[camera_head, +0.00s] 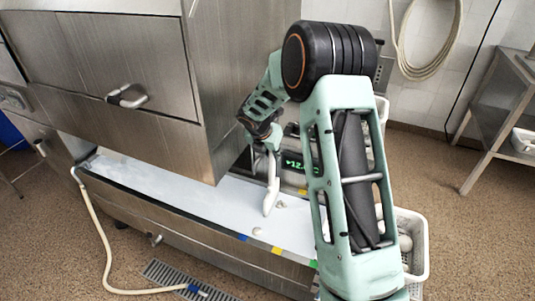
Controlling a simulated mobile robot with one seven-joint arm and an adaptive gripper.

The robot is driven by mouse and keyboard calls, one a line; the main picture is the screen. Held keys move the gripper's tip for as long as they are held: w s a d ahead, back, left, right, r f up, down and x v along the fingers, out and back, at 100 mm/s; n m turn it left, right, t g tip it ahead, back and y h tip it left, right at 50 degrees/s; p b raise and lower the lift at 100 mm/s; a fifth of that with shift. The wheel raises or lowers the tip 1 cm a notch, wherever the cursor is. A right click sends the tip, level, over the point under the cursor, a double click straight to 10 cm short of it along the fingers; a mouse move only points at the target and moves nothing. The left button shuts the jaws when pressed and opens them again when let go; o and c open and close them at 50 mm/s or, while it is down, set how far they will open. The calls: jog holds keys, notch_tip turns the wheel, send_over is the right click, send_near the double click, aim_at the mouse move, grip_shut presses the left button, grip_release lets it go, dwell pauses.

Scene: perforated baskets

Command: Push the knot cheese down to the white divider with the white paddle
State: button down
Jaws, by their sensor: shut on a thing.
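My gripper (269,146) is shut on the white paddle (271,188), which hangs down, slightly tilted, over the pale work surface. The paddle's lower end is at or just above the surface; I cannot tell if it touches. One small whitish knot cheese (257,231) lies in front of the paddle, near the surface's front edge. Another small whitish piece (282,204), likely a knot cheese, lies just right of the paddle's lower end. I cannot pick out the white divider with certainty.
A large steel machine (130,70) stands over the left and back of the work surface (180,195). Blue, yellow and green marks line the front edge. A white perforated basket (420,262) with pale contents is at right, partly hidden by my arm. A lit display (300,165) is behind.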

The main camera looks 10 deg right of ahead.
jog(key=shift+s+d+b, duration=1.05)
jog(key=shift+s+d, duration=2.7)
jog(key=shift+d, duration=1.85)
notch_tip(320, 180, up, 12)
jog(key=w+a+p, duration=0.1)
jog(key=a+p, duration=0.1)
jog(key=p, duration=1)
jog(key=shift+w+a+p, duration=0.2)
jog(key=shift+w+p, duration=0.1)
